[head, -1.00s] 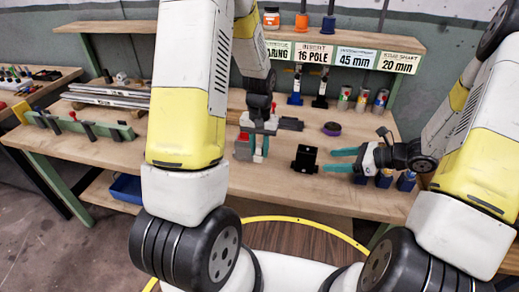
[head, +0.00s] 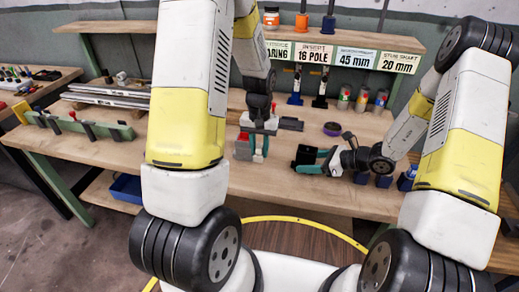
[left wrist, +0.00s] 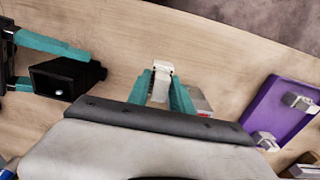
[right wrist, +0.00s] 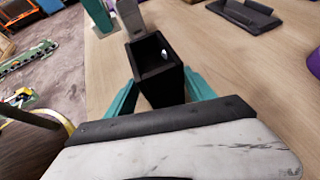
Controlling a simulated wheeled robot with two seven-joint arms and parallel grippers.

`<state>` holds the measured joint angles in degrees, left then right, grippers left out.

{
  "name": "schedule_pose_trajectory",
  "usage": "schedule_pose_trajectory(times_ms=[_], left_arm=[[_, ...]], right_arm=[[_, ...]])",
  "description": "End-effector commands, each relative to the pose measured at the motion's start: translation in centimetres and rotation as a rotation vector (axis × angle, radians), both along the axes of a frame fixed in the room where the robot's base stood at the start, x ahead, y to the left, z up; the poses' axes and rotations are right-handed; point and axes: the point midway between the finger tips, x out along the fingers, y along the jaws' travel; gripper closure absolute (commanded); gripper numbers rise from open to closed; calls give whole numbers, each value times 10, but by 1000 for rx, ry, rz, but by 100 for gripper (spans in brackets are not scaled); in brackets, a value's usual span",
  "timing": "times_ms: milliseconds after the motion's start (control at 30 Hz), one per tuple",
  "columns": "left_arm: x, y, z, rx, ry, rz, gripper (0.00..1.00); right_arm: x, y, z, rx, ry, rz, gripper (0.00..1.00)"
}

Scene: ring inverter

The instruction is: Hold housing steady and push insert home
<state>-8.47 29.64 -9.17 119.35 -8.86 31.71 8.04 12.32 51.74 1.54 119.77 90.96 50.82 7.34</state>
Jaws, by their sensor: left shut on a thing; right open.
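A black open-topped box, the housing (head: 306,154), stands on the bench in the head view. A small bright part shows inside it in the right wrist view (right wrist: 157,75). My right gripper (head: 316,161) is open with its teal fingers around the lower housing, one on each side; I cannot tell whether they touch it. My left gripper (head: 258,155) is shut on a pale grey bar-like piece, apparently the insert (left wrist: 161,82), to the left of the housing. The piece also shows in the right wrist view (right wrist: 129,15), near the housing's far side. Its lower end is hidden.
A red and grey block (head: 242,147) stands beside my left gripper. The bench front is clear.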

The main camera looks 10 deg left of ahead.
Motion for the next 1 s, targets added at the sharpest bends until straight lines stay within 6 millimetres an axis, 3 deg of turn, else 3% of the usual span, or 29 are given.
schedule_pose_trajectory(times_ms=[267,500,1000], left_arm=[[0,0,0,0,0,0,100],[0,0,0,0,0,0,100],[0,0,0,0,0,0,100]], right_arm=[[0,1,-1,-1,-1,0,38],[0,1,-1,-1,-1,0,80],[0,0,-1,-1,0,0,80]])
